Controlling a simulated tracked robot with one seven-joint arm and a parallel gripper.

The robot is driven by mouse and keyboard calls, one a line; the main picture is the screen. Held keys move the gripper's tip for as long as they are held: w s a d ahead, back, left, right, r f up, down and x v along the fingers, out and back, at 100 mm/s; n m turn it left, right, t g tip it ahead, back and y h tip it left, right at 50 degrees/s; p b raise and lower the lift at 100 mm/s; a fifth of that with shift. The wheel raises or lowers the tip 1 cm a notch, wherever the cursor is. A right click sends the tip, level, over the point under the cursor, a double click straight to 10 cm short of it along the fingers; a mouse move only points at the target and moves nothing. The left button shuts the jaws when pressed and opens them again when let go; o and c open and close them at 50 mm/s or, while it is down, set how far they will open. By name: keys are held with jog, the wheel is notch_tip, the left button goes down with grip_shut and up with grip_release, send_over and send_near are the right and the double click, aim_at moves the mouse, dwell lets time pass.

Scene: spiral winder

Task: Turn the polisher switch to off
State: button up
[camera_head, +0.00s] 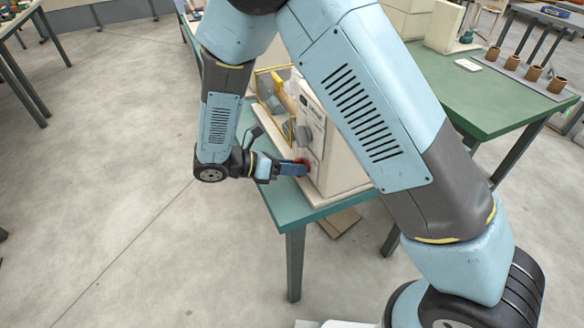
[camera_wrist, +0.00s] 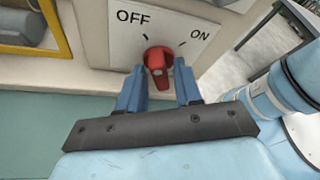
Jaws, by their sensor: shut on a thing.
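The polisher switch is a red knob (camera_wrist: 158,56) on a white plate (camera_wrist: 110,32) on the cream machine (camera_head: 341,150). The plate reads OFF on the left and ON on the right, each with a short black tick. I cannot tell for sure which tick the knob points at. My gripper (camera_wrist: 160,76) has one blue finger on each side of the knob and is shut on it. In the head view my gripper (camera_head: 300,169) reaches the machine's front from the left, and the red switch (camera_head: 302,162) shows just beyond the fingers.
A yellow-framed guard (camera_head: 263,85) is left of the switch on the machine. The machine stands on a green-topped table (camera_head: 290,208). Another green table (camera_head: 480,98) with copper-coloured cylinders (camera_head: 514,64) is at the back right.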

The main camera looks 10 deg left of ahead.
jog(key=shift+w+d+f+n+g+h, duration=0.1)
jog(key=shift+n+g+h, duration=0.15)
jog(key=shift+n, duration=0.2)
jog(key=shift+w+d+f+n+g+h, duration=0.15)
jog(key=shift+n+h, duration=0.1)
jog(key=shift+n, duration=0.2)
jog(key=shift+a+r, duration=0.1)
jog(key=shift+r, duration=0.05)
grip_shut()
jog(key=o, duration=0.7)
grip_release()
jog(key=shift+w, duration=0.1)
jog(key=shift+r, duration=0.1)
jog(key=shift+a, duration=0.3)
jog(key=v, duration=1.3)
jog(key=shift+s+a, duration=0.25)
jog(key=shift+a, duration=0.1)
